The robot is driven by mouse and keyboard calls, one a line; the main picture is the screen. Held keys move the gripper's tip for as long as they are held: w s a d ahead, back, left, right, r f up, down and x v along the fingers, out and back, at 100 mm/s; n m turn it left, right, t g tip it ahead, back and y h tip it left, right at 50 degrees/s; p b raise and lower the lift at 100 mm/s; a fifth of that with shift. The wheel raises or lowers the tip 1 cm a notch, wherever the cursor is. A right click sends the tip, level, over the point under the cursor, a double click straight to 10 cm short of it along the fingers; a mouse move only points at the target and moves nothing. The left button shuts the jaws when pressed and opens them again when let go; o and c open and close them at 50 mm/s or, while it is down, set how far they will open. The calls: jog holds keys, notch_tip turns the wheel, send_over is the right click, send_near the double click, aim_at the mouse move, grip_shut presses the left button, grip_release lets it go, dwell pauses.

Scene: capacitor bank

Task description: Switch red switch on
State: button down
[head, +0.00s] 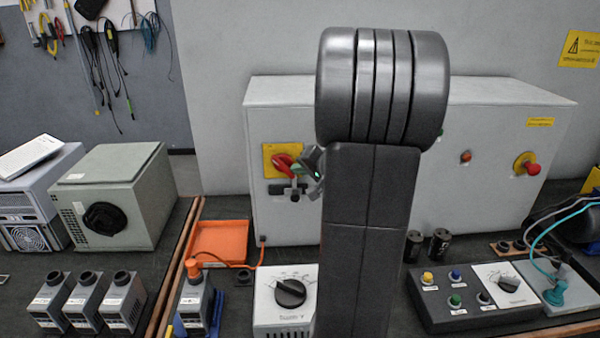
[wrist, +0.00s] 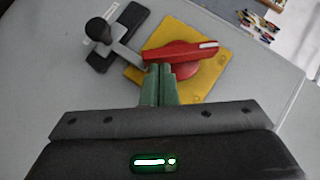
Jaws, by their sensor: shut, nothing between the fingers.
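The red switch (head: 280,162) is a rotary handle on a yellow plate (head: 269,150) on the left part of the grey cabinet's front. In the wrist view the red switch (wrist: 183,54) has a long handle with a white mark at its right end, and the yellow plate (wrist: 222,73) lies behind it. My gripper (head: 297,169) is beside the switch in the head view, partly hidden by my arm. In the wrist view my gripper (wrist: 160,68) has its green fingers together and empty. Their tips are at the handle's lower left edge; I cannot tell whether they touch.
A black lever (wrist: 100,31) on a dark mount sits beside the plate. A red emergency button (head: 532,168) is on the cabinet (head: 480,205) at right. An orange tray (head: 219,240), a dial box (head: 285,300) and a control panel (head: 470,303) stand on the bench below.

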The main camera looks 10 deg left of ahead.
jog(key=shift+f+b, duration=0.25)
jog(key=shift+b, duration=0.15)
jog(key=a+f+m+t+y+b, duration=0.1)
jog(key=m+y+b, duration=0.1)
jog(key=b, duration=0.7)
jog(key=a+f+m+t+y+b, duration=0.1)
jog(key=f+m+t+y+b, duration=0.1)
jog(key=b, duration=0.7)
jog(key=s+a+f+m+t+y+b, duration=0.1)
jog(key=m+y+b, duration=0.3)
jog(key=b, duration=0.5)
jog(key=shift+f+m+t, duration=0.15)
jog(key=shift+m+t, duration=0.35)
jog(key=shift+m, duration=0.6)
jog(key=shift+a+b, duration=0.25)
jog(key=shift+b, duration=0.3)
jog(key=p+v, duration=0.1)
jog(key=v, duration=1.3)
jog(key=shift+w+a, duration=0.1)
jog(key=shift+w, duration=0.15)
